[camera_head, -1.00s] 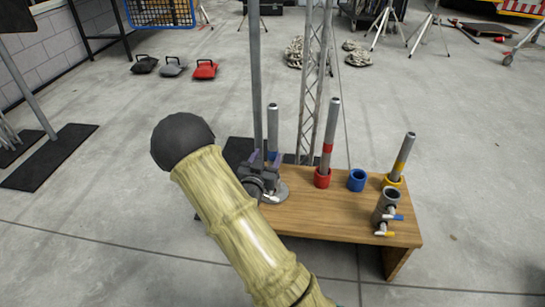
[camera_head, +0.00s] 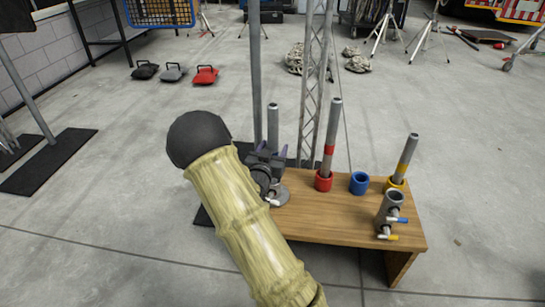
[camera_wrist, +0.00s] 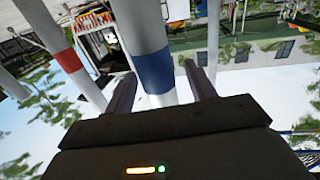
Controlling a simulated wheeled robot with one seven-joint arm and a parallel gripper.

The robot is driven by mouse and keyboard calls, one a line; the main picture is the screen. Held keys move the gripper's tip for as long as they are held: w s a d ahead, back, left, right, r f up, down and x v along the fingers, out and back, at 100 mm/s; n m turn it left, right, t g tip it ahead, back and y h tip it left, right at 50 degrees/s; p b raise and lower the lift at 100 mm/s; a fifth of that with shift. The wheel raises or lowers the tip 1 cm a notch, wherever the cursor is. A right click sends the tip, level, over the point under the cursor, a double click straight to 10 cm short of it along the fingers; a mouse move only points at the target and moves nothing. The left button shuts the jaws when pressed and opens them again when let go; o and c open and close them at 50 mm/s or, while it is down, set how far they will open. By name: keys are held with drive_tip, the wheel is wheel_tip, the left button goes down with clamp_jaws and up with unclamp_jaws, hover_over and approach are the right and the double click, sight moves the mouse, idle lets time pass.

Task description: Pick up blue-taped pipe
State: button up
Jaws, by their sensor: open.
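The blue-taped pipe (camera_head: 273,118) is a grey pipe standing upright at the left part of the wooden bench (camera_head: 345,222). In the head view my gripper (camera_head: 270,155) is in front of its lower part and hides the tape. In the wrist view the pipe's blue band (camera_wrist: 155,72) shows between the two fingers of my gripper (camera_wrist: 160,78). The fingers are apart, one on each side of the pipe, and I see no clear grip on it.
A red-taped pipe (camera_head: 331,130) stands in a red holder, and a yellow-taped pipe (camera_head: 407,155) in a yellow one. An empty blue holder (camera_head: 359,183) sits between them. A grey pipe fitting with valves (camera_head: 390,212) is at the bench's right. A tall pole (camera_head: 257,70) rises close to my gripper.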

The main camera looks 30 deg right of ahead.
idle(0.3)
drive_tip(key=c, duration=0.3)
clamp_jaws()
drive_tip(key=shift+s, duration=0.1)
drive_tip(key=shift+r, duration=0.15)
